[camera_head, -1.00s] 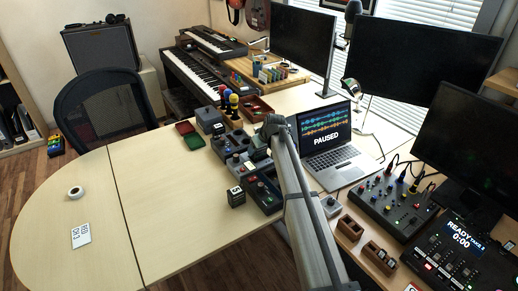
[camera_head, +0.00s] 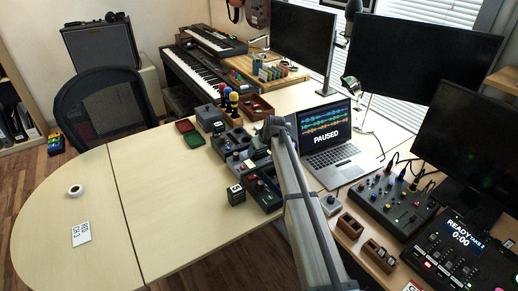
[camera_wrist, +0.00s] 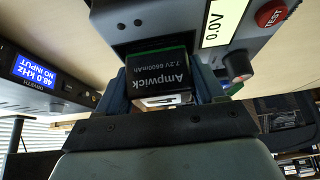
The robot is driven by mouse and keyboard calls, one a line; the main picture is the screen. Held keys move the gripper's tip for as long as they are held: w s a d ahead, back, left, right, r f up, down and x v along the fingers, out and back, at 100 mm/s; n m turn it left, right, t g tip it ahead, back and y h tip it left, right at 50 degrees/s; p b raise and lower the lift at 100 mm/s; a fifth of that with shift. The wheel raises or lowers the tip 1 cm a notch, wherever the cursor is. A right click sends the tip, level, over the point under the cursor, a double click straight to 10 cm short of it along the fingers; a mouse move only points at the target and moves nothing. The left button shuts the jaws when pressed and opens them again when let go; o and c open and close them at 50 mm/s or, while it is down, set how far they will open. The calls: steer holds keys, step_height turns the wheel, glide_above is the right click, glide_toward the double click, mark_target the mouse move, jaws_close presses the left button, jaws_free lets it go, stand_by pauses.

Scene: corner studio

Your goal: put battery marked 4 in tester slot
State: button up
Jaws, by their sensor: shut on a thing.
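My gripper (camera_wrist: 160,88) is shut on a dark battery (camera_wrist: 160,72) printed "Ampwick 7.2V 6600mAh", in the wrist view. A white label patch shows on the battery's near end, but its number cannot be read. The grey tester (camera_wrist: 165,24), with a 0.0V display and a red TEST button (camera_wrist: 270,14), is right beyond the battery's far end. A green edge shows where battery and tester meet. I cannot tell whether the battery is in the slot. In the head view my arm hides the gripper and the held battery.
A black block with a white label (camera_head: 236,194) stands on the table beside a row of devices. A laptop (camera_head: 330,140) and a mixer (camera_head: 392,208) are to the right. The left table part is mostly clear.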

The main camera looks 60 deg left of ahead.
steer(key=o, duration=1)
steer(key=v, duration=1.1)
stand_by(0.3)
stand_by(0.5)
